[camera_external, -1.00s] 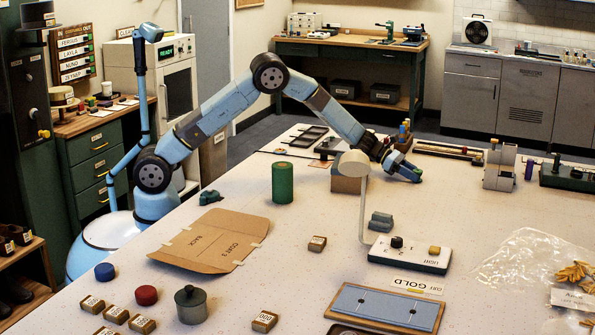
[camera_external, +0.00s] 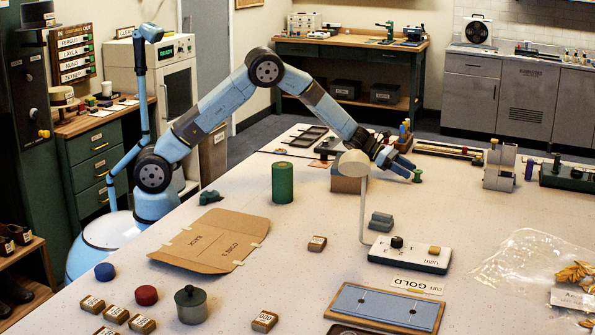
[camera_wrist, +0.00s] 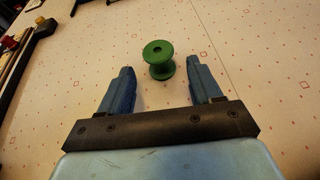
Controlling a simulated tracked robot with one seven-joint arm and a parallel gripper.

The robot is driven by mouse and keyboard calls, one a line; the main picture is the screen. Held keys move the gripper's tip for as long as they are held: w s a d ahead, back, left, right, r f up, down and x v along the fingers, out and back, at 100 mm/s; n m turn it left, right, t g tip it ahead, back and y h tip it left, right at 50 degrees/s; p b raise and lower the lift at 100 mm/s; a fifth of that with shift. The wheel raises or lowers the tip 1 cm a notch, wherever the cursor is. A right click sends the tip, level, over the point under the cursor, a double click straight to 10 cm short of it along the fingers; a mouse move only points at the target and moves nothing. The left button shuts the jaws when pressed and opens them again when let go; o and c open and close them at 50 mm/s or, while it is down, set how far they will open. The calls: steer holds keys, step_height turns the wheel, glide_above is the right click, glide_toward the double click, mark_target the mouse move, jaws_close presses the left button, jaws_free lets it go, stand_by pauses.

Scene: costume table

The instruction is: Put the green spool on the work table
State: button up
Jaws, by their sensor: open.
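The green spool (camera_external: 417,176) stands upright on the work table (camera_external: 330,225), just beyond the tips of my gripper (camera_external: 408,170). In the wrist view the green spool (camera_wrist: 158,60) shows its round top flange with a hole and its lower flange on the speckled tabletop. My gripper (camera_wrist: 165,80) is open and empty, with its two blue fingers apart. The spool lies ahead of the fingertips, roughly midway between them, and neither finger appears to touch it.
A small lamp (camera_external: 353,163) and a cardboard box (camera_external: 345,184) stand close to my forearm. A larger green cylinder (camera_external: 282,182) stands to the left. A rail-like tool (camera_external: 445,151) lies behind the spool.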

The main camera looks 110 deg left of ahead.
step_height(320, 180, up, 7)
stand_by(0.3)
